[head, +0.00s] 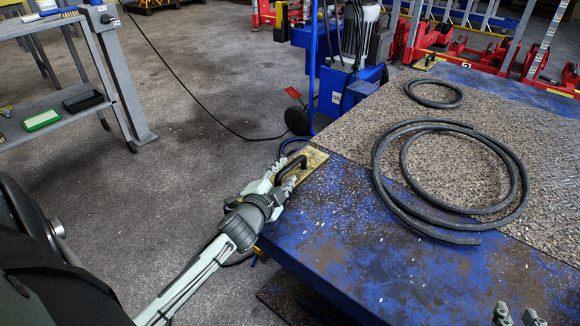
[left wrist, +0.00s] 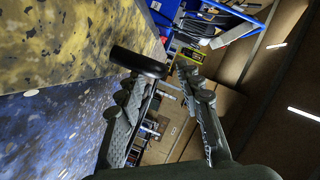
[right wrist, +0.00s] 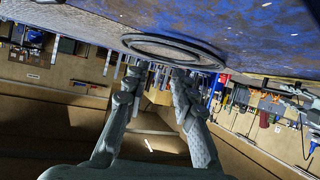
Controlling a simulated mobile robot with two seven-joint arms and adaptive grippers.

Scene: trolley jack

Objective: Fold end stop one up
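I cannot tell whether a finger touches the handle. My right gripper (head: 519,314) is at the bottom right, open and empty; its parted fingers show in the right wrist view (right wrist: 155,80).
Coiled black hoses (head: 460,210) lie on the platform's rough top. Another yellow plate with a dark handle (head: 427,62) is at the far corner. A blue machine (head: 350,85) stands behind the platform. A grey trolley (head: 60,100) is at left. Floor between is clear except for a cable.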

